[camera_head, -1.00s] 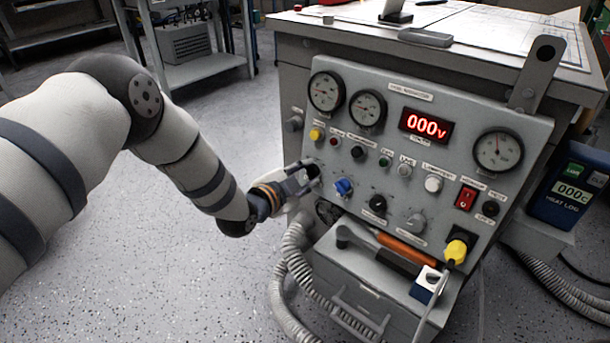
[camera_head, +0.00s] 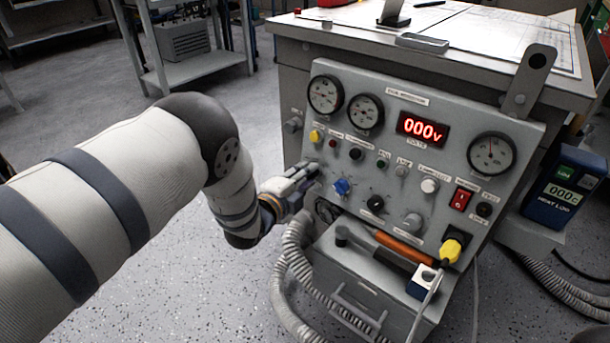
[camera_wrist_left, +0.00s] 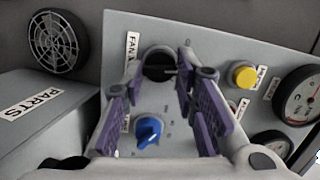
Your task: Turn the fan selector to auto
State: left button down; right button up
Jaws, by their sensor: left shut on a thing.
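The control panel (camera_head: 400,160) stands upright on the front of the grey bench. The fan selector (camera_wrist_left: 158,72) is a dark round knob beside a "FAN" label, seen in the left wrist view. My left gripper (camera_head: 312,172) is at the panel's left edge and covers that knob in the head view. In the left wrist view the purple-padded fingers of my left gripper (camera_wrist_left: 160,66) lie on both sides of the knob, shut on it. The knob's pointer is partly hidden, and I cannot tell which mark it is at. My right gripper is not in view.
A blue knob (camera_head: 342,187) sits close to the gripper, with a yellow button (camera_head: 315,136) above. More knobs, gauges and a red switch (camera_head: 461,199) fill the panel. A grey parts box (camera_head: 350,285) and ribbed hose (camera_head: 287,270) are below. The floor at left is clear.

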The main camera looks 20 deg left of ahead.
pick_arm(q)
jog(key=shift+m, duration=0.9)
jog(key=c, duration=1.3)
grip_release()
jog(key=shift+s, duration=0.1)
jog(key=v, duration=1.1)
jog(key=shift+s+a, duration=0.15)
jog(key=shift+s, duration=0.25)
